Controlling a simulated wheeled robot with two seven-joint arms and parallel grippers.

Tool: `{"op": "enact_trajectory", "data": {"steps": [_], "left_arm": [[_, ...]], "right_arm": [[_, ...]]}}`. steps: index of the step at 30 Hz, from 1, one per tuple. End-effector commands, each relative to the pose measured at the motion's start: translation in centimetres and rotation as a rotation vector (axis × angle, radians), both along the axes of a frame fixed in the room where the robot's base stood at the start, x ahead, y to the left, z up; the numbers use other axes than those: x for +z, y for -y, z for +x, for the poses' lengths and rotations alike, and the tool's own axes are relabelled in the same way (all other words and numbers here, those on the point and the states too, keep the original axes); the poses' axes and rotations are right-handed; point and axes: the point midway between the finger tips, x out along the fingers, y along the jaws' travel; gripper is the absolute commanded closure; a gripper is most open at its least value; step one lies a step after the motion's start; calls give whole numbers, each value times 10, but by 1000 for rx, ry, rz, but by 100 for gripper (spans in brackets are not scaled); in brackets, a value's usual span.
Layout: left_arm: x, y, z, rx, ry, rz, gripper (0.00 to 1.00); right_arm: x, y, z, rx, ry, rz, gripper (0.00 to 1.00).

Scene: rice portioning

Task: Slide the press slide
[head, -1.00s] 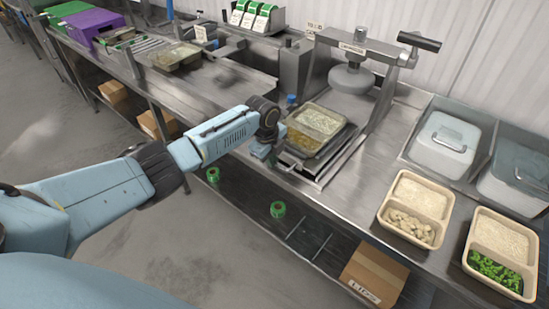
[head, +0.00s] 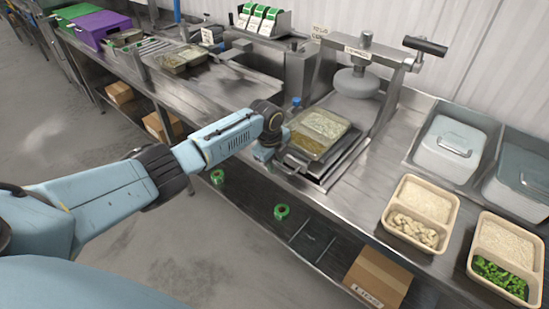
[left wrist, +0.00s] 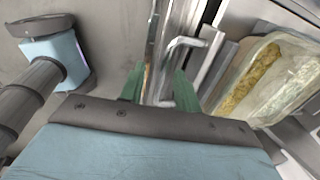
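The press slide (head: 314,166) is a metal plate at the bench's front edge, out in front of the press (head: 366,52) and its round press head (head: 357,82). A clear tray (head: 322,131) with pale and brownish food sits on it; it also shows in the left wrist view (left wrist: 268,78). My left gripper (head: 270,158) is at the slide's front left. In the left wrist view its green fingers (left wrist: 160,88) are apart, with a bent metal handle (left wrist: 188,43) at and just beyond the tips. I cannot tell whether they touch it. My right gripper is out of view.
Two beige trays with rice (head: 424,202) (head: 507,240) and lidded containers (head: 446,148) stand to the right. Another food tray (head: 185,58) is at the far left of the bench. A lower shelf holds green rolls (head: 282,211) and a cardboard box (head: 377,277).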

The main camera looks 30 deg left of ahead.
Motion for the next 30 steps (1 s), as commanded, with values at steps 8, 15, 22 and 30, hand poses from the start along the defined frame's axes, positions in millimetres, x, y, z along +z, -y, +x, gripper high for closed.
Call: {"op": "enact_trajectory", "data": {"steps": [8, 15, 22, 30], "left_arm": [[29, -2, -5, -1, 4, 0, 67], [81, -5, -15, -1, 4, 1, 67], [118, -6, -22, 0, 1, 1, 67], [131, -7, -25, 1, -1, 0, 67]], "right_arm": [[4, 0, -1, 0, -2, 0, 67], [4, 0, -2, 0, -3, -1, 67], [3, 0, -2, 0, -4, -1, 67], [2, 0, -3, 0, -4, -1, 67]]}}
